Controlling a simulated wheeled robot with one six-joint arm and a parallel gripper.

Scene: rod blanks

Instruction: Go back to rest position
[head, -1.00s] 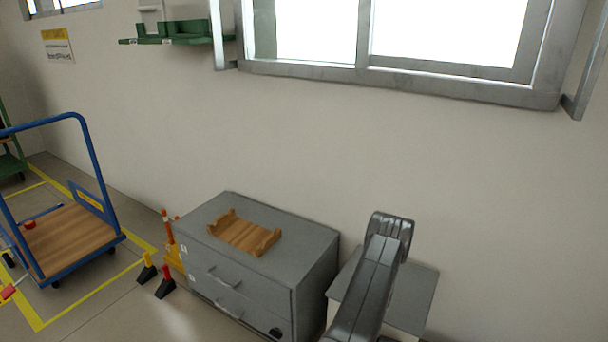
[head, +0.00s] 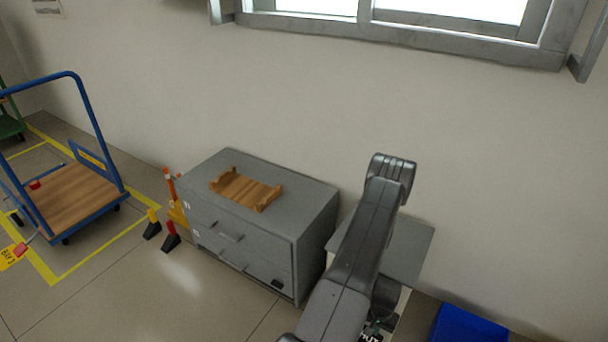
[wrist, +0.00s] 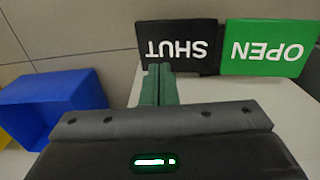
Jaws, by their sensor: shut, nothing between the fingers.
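My gripper (wrist: 158,85) shows in the wrist view with its two green fingers together and nothing between them. The fingertips are close to the lower edge of a black sign reading SHUT (wrist: 180,48), upside down in this view. I cannot tell whether they touch it. A green sign reading OPEN (wrist: 268,48) is beside it on the right. In the head view my grey arm is bent, its elbow up in front of the wall and its far end low, where the gripper is mostly hidden.
A grey drawer cabinet (head: 250,240) bears an empty wooden cradle (head: 243,191). A grey-topped stand (head: 408,250) is partly behind my arm. A blue bin (head: 468,326) is at the lower right, also in the wrist view (wrist: 50,105). A blue trolley (head: 75,195) stands left; open floor lies in front.

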